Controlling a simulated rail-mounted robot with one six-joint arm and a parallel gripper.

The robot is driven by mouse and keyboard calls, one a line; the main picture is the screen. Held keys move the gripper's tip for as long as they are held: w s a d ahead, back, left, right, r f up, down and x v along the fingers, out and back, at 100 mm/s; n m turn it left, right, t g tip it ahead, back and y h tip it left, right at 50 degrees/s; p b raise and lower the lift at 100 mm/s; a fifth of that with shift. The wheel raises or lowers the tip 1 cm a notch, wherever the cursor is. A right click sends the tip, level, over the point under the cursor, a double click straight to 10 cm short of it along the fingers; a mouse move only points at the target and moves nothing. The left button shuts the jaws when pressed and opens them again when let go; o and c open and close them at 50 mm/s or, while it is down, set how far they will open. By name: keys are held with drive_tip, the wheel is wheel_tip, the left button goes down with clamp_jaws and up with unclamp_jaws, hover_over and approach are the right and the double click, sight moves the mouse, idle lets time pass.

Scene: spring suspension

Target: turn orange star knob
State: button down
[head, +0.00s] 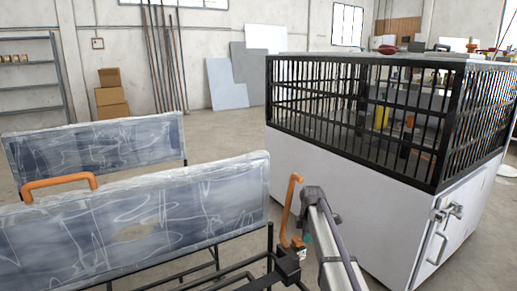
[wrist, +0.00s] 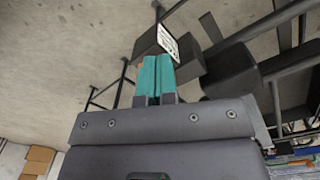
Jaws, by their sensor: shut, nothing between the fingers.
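My gripper (wrist: 158,62) is in the wrist view, with its two teal fingers side by side and closed together, holding nothing. The fingertips point at a black block with a white label (wrist: 170,41). A thin sliver of orange (wrist: 141,65) shows just left of the fingers, largely hidden by them. In the head view a small orange part (head: 297,242) sits low beside my arm, close to the fingers. It may be the star knob, but its shape is too small to tell. I cannot tell whether the fingers touch it.
Upright panels with scratched plastic faces (head: 140,225) and an orange handle (head: 58,185) stand at left. An orange bent handle (head: 289,205) rises next to my arm. A white cabinet with a black cage top (head: 350,200) stands at right. Black frame bars surround the gripper.

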drive_tip(key=shift+s+f, duration=0.15)
drive_tip(key=shift+f, duration=0.1)
drive_tip(key=shift+w+a, duration=0.15)
drive_tip(key=shift+w, duration=1.45)
drive_tip(key=shift+w+d, duration=0.15)
drive_tip(key=shift+d, duration=0.05)
drive_tip(key=r+p, duration=0.2)
drive_tip(key=p, duration=0.1)
drive_tip(key=r+p, duration=0.3)
drive_tip(key=shift+d+r, duration=0.2)
drive_tip(key=shift+r, duration=0.1)
